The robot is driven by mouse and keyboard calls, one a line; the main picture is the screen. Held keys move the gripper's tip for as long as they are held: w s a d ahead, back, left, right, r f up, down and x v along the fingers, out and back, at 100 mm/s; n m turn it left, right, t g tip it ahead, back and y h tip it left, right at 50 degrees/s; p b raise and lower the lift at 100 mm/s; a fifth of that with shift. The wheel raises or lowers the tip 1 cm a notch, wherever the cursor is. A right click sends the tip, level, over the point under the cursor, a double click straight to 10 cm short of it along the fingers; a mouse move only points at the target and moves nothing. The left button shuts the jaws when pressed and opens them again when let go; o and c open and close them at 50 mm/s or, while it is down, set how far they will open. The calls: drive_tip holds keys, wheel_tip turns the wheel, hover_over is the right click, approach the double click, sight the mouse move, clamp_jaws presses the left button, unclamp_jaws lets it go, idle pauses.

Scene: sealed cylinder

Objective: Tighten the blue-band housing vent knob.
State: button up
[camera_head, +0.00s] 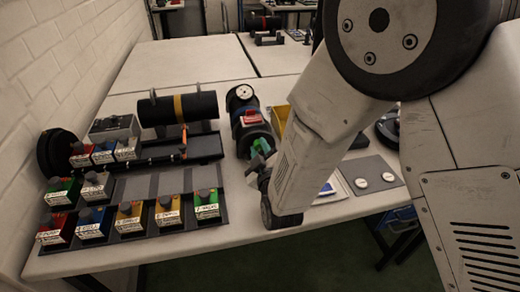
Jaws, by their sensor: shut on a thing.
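A dark cylindrical housing (236,106) with a white round gauge (244,91) lies at the middle of the table, with a red part (252,116) on top. I cannot clearly make out its blue band. My gripper (259,155) is at the housing's near end, reaching in from the right. It is shut on a small green piece (263,145) against or just in front of that end. I cannot tell whether this piece is the vent knob. My wrist and arm hide part of the area to the right.
To the left, a black cylinder with a yellow band (178,107) rests on a dark stand. Several coloured, labelled blocks with knobs stand on a grey rack (150,188). A grey plate (372,174) with two white discs lies right of my arm. Bare table (180,62) extends behind.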

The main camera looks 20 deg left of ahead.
drive_tip(key=m, duration=2.2)
drive_tip(key=shift+m, duration=0.3)
drive_tip(key=m, duration=0.4)
drive_tip(key=shift+m, duration=0.3)
drive_tip(key=m, duration=0.4)
drive_tip(key=shift+m, duration=2.1)
